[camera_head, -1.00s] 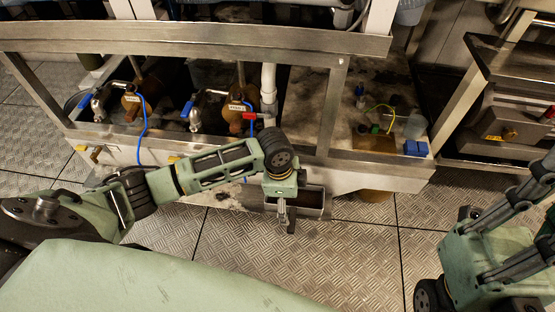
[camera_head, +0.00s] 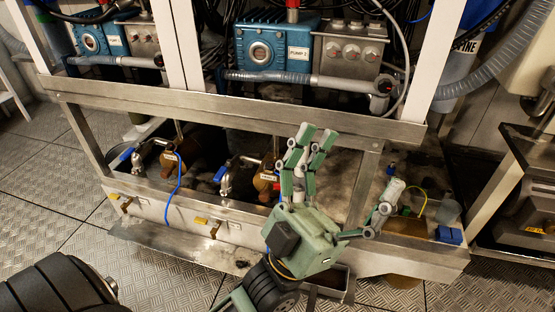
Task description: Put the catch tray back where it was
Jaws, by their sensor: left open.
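The catch tray (camera_head: 335,285), a small grey metal open-topped tray, is low at the front of the steel frame, below its lower front edge. My arm and gripper hide its left part, and I cannot tell exactly what it rests on. My left gripper (camera_head: 352,164) is open and empty. It is raised in front of the frame, clear of the tray, with two green fingers pointing up and a third spread to the right. My right gripper is out of view.
The steel frame's rail (camera_head: 230,113) crosses behind my gripper. Brown valve bodies with blue-handled taps (camera_head: 222,176) stand in the trough, with a blue hose (camera_head: 173,200). A blue pump (camera_head: 270,48) is above. A blue block (camera_head: 448,235) sits at right.

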